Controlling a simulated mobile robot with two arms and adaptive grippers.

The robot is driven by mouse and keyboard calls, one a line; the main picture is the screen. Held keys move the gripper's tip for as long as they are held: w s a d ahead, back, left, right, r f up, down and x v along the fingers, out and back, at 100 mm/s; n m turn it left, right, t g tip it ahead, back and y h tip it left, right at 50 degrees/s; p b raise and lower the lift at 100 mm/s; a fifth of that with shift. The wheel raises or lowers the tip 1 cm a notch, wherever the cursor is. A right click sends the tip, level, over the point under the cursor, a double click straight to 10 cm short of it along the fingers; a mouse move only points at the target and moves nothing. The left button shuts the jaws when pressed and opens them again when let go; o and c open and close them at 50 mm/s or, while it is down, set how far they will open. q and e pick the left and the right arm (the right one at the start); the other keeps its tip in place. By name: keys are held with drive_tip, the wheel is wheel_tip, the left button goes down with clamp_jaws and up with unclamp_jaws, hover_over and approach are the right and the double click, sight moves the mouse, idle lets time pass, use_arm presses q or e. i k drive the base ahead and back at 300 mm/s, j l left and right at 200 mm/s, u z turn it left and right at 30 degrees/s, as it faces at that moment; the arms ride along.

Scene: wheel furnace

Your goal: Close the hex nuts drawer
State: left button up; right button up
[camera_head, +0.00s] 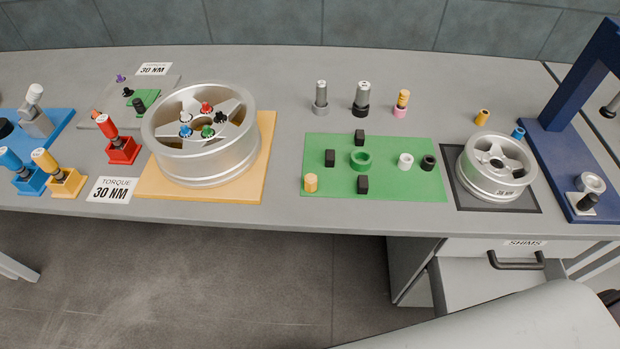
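A light grey drawer unit (413,270) stands under the right part of the bench. Its top drawer front (462,247) is labelled SHIMS and has a dark bar handle (516,262). Below that front, a pale grey part (470,283) juts forward and looks like a lower drawer pulled out. No hex nuts label is readable, and a large pale shape in front hides most of this area. Neither of my grippers shows.
The bench (290,85) carries a large wheel (205,160) on a yellow mat, a green mat (420,185) with small parts, a small wheel (497,190) and a blue press (560,150). Red, yellow and blue tools stand left. The floor (200,285) left of the drawers is clear.

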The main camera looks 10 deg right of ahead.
sight(456, 284)
drive_tip(key=k+l, duration=0.1)
drive_tip(key=k+l+z, duration=0.1)
drive_tip(key=z, duration=0.3)
drive_tip(key=k+l+z, duration=0.1)
drive_tip(key=z, duration=0.25)
drive_tip(key=k+l+z, duration=0.1)
drive_tip(key=z, duration=0.3)
drive_tip(key=l+z, duration=0.1)
drive_tip(key=z, duration=1.3)
